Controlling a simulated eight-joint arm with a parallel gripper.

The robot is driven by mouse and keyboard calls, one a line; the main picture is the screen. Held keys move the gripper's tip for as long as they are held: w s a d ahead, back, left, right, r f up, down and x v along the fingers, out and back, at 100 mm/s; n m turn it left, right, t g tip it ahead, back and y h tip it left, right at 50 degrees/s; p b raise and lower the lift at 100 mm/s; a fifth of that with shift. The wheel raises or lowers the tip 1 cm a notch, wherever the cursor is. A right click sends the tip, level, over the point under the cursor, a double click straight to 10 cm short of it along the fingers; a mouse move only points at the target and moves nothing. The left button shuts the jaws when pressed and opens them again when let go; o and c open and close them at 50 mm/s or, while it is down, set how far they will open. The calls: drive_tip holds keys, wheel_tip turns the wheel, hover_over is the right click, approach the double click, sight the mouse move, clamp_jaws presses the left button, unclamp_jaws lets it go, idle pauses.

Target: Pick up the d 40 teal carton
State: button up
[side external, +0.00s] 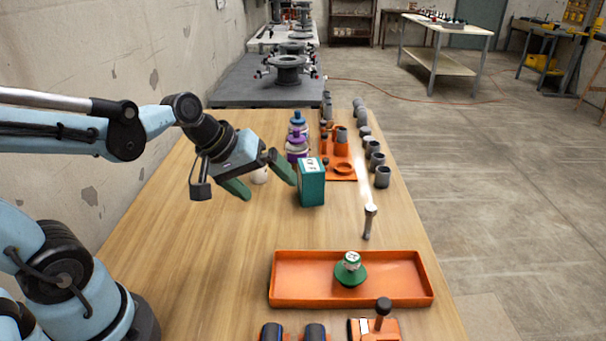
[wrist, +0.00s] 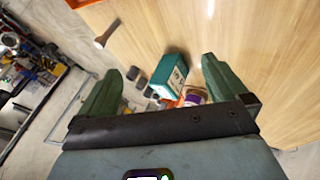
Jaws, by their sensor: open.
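The teal carton (side external: 312,188) stands upright on the wooden table, with a white label on its top. In the wrist view the teal carton (wrist: 168,77) lies between and beyond the two green fingers. My gripper (side external: 262,184) is open and empty, just left of the carton and above the table. It also shows in the wrist view (wrist: 158,85), with its fingers spread wide. In the side view the right finger's tip is close to the carton's left side; I cannot tell whether they touch.
An orange tray (side external: 300,292) with a green cone-shaped item (side external: 350,270) stands in front. Purple and blue bottles (side external: 297,146) and an orange fixture (side external: 343,169) are behind the carton. Grey pipe pieces (side external: 375,162) line the right edge. The table's left part is clear.

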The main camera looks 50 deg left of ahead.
drive_tip(key=w+a+f+n+t+h, duration=0.1)
drive_tip(key=w+a+n+h, duration=0.2)
drive_tip(key=w+n, duration=0.5)
drive_tip(key=n+t+h, duration=0.2)
drive_tip(key=n+t, duration=0.1)
drive_tip(key=n, duration=1)
approach(305, 166)
drive_tip(key=w+f, duration=0.1)
drive_tip(key=shift+h, duration=0.3)
drive_tip(key=x, duration=0.7)
drive_tip(key=shift+r, duration=0.1)
drive_tip(key=shift+x, duration=2.8)
drive_tip(key=shift+a, duration=0.15)
drive_tip(key=shift+c, duration=0.5)
drive_tip(key=c, duration=1.1)
